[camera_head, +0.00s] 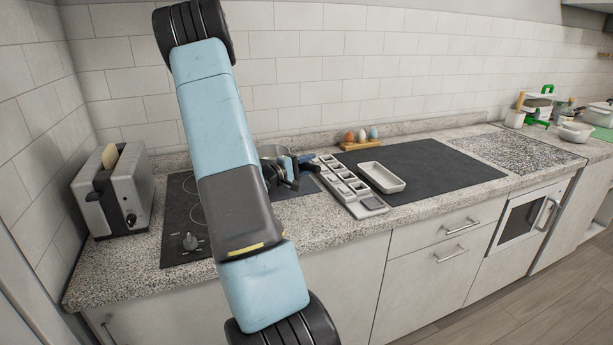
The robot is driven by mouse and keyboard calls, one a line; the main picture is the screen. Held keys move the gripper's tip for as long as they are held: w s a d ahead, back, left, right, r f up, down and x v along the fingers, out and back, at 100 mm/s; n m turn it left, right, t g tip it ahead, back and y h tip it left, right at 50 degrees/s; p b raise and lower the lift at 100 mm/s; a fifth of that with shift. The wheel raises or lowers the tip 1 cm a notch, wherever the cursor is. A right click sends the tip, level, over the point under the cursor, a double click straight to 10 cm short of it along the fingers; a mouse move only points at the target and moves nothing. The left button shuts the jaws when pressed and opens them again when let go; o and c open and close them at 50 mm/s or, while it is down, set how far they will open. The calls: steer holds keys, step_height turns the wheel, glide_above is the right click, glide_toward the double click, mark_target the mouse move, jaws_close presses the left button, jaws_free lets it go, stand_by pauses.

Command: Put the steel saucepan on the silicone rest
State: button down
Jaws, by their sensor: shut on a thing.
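The steel saucepan (275,152) shows only in part behind my arm, above the right side of the black hob. My gripper (293,172) is dark and small in the view, at the saucepan's right side. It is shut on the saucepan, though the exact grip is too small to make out. I cannot tell whether the pan's base touches the hob. No piece stands out clearly as the silicone rest; a large dark flat mat or panel (440,172) lies on the counter to the right.
My arm hides the middle of the hob (180,222). A toaster (117,192) with bread stands left. A compartmented tray (347,186) and white dish (382,177) lie right of the gripper. An egg holder (361,144) stands behind. The dark panel's right part is clear.

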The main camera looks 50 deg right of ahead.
steer(key=shift+w+d+f, duration=0.25)
steer(key=shift+d+f, duration=0.1)
steer(key=shift+f, duration=1.65)
steer(key=c, duration=0.8)
jaws_free()
